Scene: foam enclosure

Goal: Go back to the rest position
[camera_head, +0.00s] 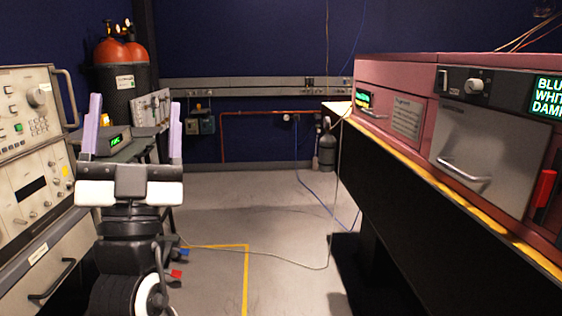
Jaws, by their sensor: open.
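My gripper (134,115) is at the left of the head view, raised with its two pale purple fingers pointing up. The fingers stand wide apart with nothing between them; a dark device with a green display (114,141) shows in the gap, behind them. My arm below the gripper is folded and upright, with a white and black joint at the bottom of the view.
A beige instrument rack (30,190) stands close at the left. A pink cabinet (405,75) with a grey door (480,150) and a red handle (543,188) runs along the right. Gas cylinders (118,75) stand behind the gripper. The middle floor (275,215) is open, with cables across it.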

